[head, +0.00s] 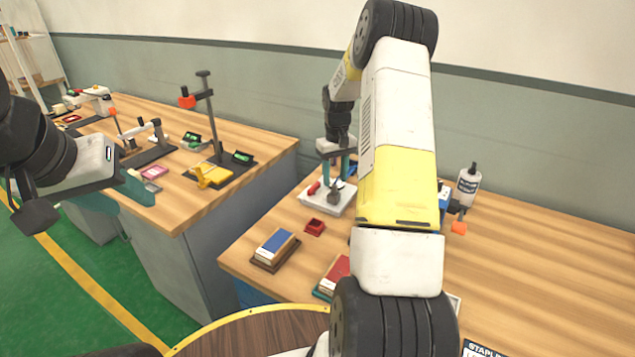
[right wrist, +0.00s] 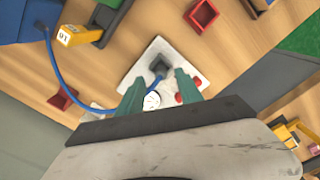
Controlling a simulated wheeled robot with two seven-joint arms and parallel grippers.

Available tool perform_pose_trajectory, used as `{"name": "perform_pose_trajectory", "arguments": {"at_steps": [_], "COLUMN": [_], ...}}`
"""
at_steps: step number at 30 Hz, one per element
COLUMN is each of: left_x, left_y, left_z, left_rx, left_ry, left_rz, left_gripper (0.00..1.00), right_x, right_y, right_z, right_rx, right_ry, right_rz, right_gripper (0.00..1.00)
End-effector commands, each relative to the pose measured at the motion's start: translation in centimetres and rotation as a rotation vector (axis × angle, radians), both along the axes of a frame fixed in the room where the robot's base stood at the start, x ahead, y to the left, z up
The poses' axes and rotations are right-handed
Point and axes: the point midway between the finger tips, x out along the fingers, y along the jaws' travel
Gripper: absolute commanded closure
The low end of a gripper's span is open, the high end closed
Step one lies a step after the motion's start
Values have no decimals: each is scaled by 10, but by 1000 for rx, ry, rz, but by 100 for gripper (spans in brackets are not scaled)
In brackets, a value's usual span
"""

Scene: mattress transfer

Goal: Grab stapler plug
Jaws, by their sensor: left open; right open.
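A dark grey fitting (right wrist: 158,67), apparently the stapler plug, lies on a white tray (right wrist: 136,74). A round white gauge-like part (right wrist: 152,100) sits beside it, and a blue hose (right wrist: 68,86) runs towards them. Whether the hose joins the fitting is hidden. In the head view the fitting (head: 334,198) is on the tray (head: 312,202), below my right gripper (head: 336,180). My right gripper (right wrist: 160,78) is open, its teal fingers on either side of the fitting, not visibly gripping it. My left gripper (head: 124,202) is open and empty by the left bench.
A red bin (head: 315,227), a blue-topped block (head: 274,246) and a red-topped block (head: 335,273) stand near the tray. The left bench (head: 225,205) holds stands and small tools. The far right tabletop is clear.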

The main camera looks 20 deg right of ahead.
Motion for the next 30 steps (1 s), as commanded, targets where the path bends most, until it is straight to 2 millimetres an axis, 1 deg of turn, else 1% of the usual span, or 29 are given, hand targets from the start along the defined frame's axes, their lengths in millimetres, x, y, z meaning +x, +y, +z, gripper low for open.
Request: {"name": "perform_pose_trajectory", "arguments": {"at_steps": [1, 6, 9, 15, 17, 21, 22, 30], "left_x": [0, 0, 0, 0, 0, 0, 0, 0], "left_y": [0, 0, 0, 0, 0, 0, 0, 0], "left_z": [0, 0, 0, 0, 0, 0, 0, 0], "left_rx": [0, 0, 0, 0, 0, 0, 0, 0], "left_ry": [0, 0, 0, 0, 0, 0, 0, 0], "left_rz": [0, 0, 0, 0, 0, 0, 0, 0], "left_gripper": [59, 59, 59, 59, 59, 59, 59, 59], "right_x": [-2, -1, -1, -1, -1, -1, -1, -1], "right_y": [1, 2, 2, 2, 2, 2, 1, 2], "right_z": [-10, -31, -35, -35, -35, -35, -35, -34], "right_rx": [1, 1, 1, 1, 1, 1, 1, 0], "right_ry": [5, 2, 1, 1, 1, 1, 1, 0], "right_rz": [0, 0, 0, 0, 0, 0, 0, 0], "right_gripper": [57, 57, 57, 57, 69, 97, 100, 100]}}
